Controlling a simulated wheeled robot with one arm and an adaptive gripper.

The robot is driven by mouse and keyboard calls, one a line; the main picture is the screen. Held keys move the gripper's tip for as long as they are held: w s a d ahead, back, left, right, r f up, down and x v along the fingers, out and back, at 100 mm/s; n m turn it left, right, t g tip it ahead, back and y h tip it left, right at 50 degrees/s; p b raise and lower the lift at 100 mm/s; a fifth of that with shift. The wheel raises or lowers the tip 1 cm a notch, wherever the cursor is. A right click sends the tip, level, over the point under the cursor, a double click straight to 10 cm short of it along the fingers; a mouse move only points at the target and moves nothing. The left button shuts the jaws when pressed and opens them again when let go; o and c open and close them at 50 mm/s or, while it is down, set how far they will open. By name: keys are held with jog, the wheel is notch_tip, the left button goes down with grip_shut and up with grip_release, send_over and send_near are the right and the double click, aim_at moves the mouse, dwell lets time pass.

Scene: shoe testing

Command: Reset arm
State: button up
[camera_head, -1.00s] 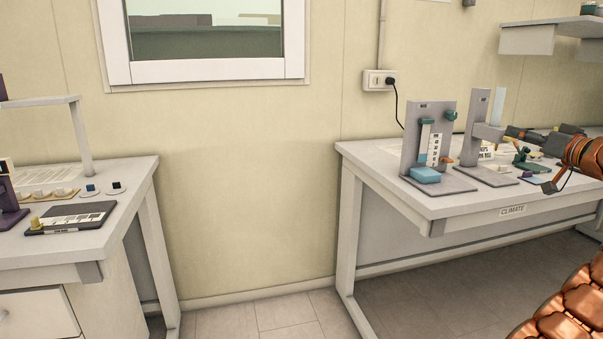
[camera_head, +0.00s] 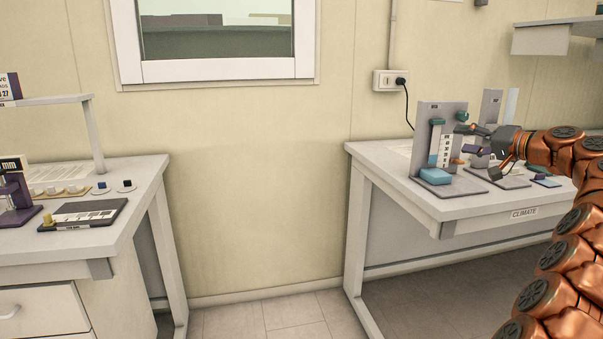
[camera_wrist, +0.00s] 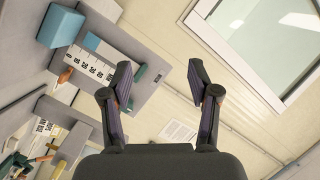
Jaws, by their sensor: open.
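My gripper (camera_head: 480,141) is at the right of the head view, in front of the grey test stands on the right table, with my copper-coloured arm behind it. In the wrist view my gripper (camera_wrist: 162,88) has its two dark fingers spread apart with nothing between them. The grey stand (camera_head: 427,113) with a white scale and a light blue block (camera_head: 436,176) is just left of my gripper. In the wrist view the blue block (camera_wrist: 60,26) is at the upper left. A second stand (camera_head: 490,108) is partly hidden by my gripper.
The right table (camera_head: 470,206) bears a CLIMATE label. A left table (camera_head: 125,205) holds a dark tablet-like board (camera_head: 83,214) and small discs. A window (camera_head: 215,70), a wall socket (camera_head: 388,80) and a shelf (camera_head: 560,22) are on the wall. Floor between the tables is clear.

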jog(key=s+a+f+n+g+y, duration=0.1)
jog(key=s+a+f+g, duration=0.2)
jog(key=a, duration=0.7)
jog(key=s+a+f+n+g, duration=0.1)
jog(key=s+a+f+g, duration=0.2)
jog(key=a, duration=0.8)
jog(key=s+a+f+n+g+h, duration=0.1)
jog(key=s+a+f+g, duration=0.1)
jog(key=s+a+f, duration=0.4)
jog(key=s+a+f+g+h, duration=0.1)
jog(key=s+a+f+g, duration=0.25)
jog(key=s, duration=0.45)
jog(key=s+a+f+g+h, duration=0.1)
jog(key=s+f+h, duration=0.1)
jog(key=s+f, duration=0.45)
jog(key=s+f+g+h, duration=0.1)
jog(key=s+f+g, duration=0.15)
jog(key=s, duration=0.75)
jog(key=s+d+f+g+h, duration=0.15)
jog(key=s+d+f, duration=0.25)
jog(key=s, duration=0.5)
jog(key=s+d+f+h, duration=0.3)
jog(key=s+f, duration=0.2)
jog(key=s, duration=0.3)
notch_tip(320, 180, up, 24)
jog(key=s+p, duration=0.2)
jog(key=p, duration=2)
jog(key=shift+d+n+t+p, duration=0.3)
jog(key=shift+n+t+p, duration=0.05)
jog(key=shift+n, duration=0.05)
